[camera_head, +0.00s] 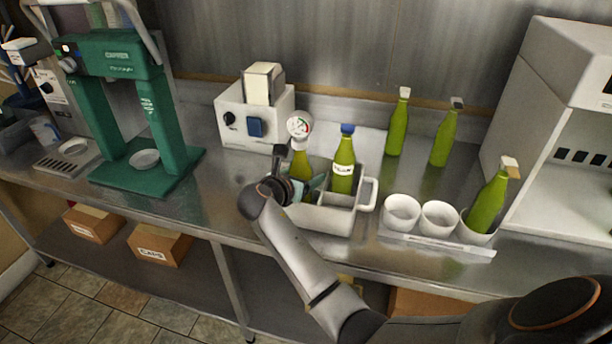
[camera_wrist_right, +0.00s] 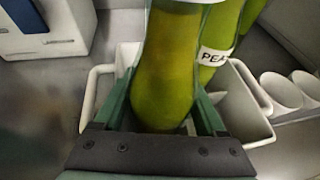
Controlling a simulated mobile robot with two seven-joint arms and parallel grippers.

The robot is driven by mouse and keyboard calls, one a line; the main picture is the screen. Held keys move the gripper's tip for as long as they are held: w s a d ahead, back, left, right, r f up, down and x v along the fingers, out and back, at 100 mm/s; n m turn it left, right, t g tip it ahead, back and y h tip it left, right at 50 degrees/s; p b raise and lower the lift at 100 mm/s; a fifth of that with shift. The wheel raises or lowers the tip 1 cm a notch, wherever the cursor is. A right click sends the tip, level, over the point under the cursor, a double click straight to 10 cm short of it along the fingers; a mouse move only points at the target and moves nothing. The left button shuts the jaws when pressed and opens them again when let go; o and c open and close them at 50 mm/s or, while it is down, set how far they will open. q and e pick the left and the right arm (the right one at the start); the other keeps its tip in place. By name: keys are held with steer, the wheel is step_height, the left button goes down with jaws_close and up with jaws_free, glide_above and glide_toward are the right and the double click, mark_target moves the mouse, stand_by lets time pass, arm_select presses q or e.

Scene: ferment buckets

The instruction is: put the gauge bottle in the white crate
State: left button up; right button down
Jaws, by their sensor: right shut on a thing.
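The gauge bottle is a green bottle (camera_head: 300,165) with a round dial gauge (camera_head: 299,126) on top. My right gripper (camera_head: 303,185) is shut around it, and the bottle's green body (camera_wrist_right: 165,75) stands between the two fingers in the right wrist view. The white crate (camera_head: 325,219) is on the steel counter; its wall also shows in the right wrist view (camera_wrist_right: 245,128). The gauge bottle is over or in the crate's left compartment. Whether its base touches the crate floor cannot be told. My left gripper is out of view.
A blue-capped labelled green bottle (camera_head: 343,173) stands in the crate right beside the gauge bottle. A rack (camera_head: 437,243) of white cups with a leaning bottle (camera_head: 487,207) is at right. Two bottles (camera_head: 398,128) (camera_head: 445,137) stand behind. A white machine (camera_head: 254,118) and green press (camera_head: 140,120) are left.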

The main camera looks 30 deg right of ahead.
steer(key=shift+r, duration=0.1)
steer(key=shift+c, duration=2.1)
jaws_free()
steer(key=shift+f, duration=0.25)
steer(key=o, duration=0.4)
